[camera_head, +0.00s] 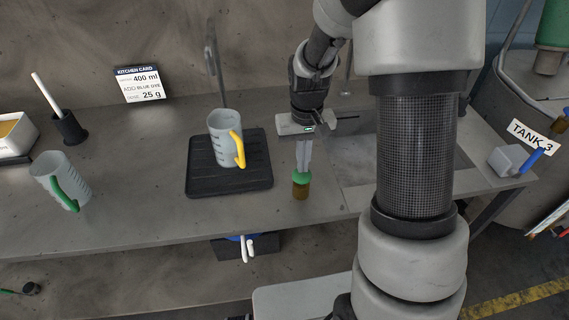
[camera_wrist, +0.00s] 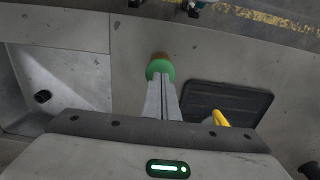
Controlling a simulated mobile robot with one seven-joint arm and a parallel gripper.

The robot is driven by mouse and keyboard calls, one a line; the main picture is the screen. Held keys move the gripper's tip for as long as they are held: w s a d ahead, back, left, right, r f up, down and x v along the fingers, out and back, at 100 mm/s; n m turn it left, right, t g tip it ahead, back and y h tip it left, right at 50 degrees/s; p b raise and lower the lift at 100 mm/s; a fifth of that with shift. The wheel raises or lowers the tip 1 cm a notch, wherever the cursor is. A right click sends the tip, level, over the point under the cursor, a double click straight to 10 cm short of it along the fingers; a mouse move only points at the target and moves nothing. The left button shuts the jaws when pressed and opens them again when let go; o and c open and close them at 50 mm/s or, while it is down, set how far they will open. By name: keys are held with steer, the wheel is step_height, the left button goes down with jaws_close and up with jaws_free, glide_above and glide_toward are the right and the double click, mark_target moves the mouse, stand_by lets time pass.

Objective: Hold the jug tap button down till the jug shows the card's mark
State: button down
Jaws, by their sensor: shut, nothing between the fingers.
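A clear grey jug with a yellow handle (camera_head: 224,143) stands upright on a black ribbed mat (camera_head: 228,187) below a tall tap (camera_head: 214,62). I cannot make out a water level in it. The green-topped button on a brown base (camera_head: 301,186) stands on the counter right of the mat. My gripper (camera_head: 303,170) points down with its fingers shut and empty, tips at the green top. In the wrist view the fingertips (camera_wrist: 161,80) overlap the green button (camera_wrist: 160,67); I cannot tell whether it is pressed. The card (camera_head: 139,85) reads 400 ml and 25 g.
A second jug with a green handle (camera_head: 61,181) stands at the left. A dark cup with a white stick (camera_head: 69,127) and a white tray (camera_head: 14,136) are behind it. A sink basin (camera_head: 375,160) lies right of the button. A grey box with a blue handle (camera_head: 510,160) is far right.

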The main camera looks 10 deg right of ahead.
steer(key=shift+f+b, duration=0.85)
steer(key=shift+f, duration=0.25)
stand_by(0.3)
steer(key=shift+r+p, duration=1.1)
steer(key=shift+r, duration=0.5)
steer(key=shift+r+p, duration=1.05)
steer(key=shift+r, duration=0.45)
